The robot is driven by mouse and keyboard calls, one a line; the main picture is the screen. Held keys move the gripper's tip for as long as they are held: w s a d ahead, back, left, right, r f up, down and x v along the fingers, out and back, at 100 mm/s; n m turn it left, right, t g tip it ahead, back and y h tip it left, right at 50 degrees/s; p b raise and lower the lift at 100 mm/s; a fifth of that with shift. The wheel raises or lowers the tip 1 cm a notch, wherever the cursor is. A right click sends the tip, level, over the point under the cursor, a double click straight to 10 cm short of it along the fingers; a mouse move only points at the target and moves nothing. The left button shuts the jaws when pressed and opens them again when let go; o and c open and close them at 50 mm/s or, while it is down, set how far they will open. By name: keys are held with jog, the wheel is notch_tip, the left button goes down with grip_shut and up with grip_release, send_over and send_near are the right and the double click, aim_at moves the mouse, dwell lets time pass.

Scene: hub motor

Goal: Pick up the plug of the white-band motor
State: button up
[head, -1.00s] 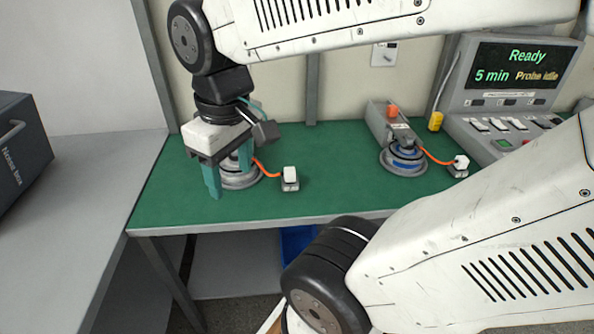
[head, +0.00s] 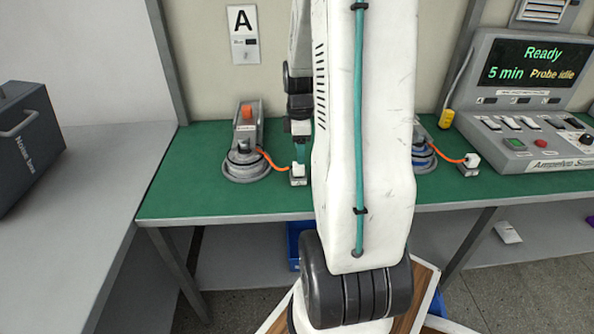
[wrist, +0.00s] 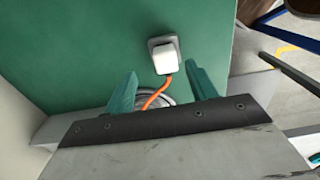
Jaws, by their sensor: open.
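The left motor (head: 243,160) is a grey round hub on the green bench, and its band looks pale rather than blue. An orange cable (head: 272,160) runs from it to a white plug (head: 298,170) seated on a small grey block. In the wrist view the white plug (wrist: 165,56) lies beyond my fingertips, roughly centred between them, with its cable passing down between the fingers. My gripper (wrist: 162,78) is open and empty. In the head view my gripper (head: 301,152) is just behind or above the plug, partly hidden by my arm; contact cannot be told.
A blue-band motor (head: 423,158) is partly hidden behind my arm, with another white plug (head: 471,161) to its right. A control console (head: 530,110) stands at the right. A dark box (head: 30,140) sits on the grey side table. Green bench around the left plug is clear.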

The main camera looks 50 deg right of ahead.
aim_at(298, 170)
jog(key=f, duration=0.4)
jog(key=a+f, duration=0.1)
jog(key=f, duration=0.1)
jog(key=c, duration=1.2)
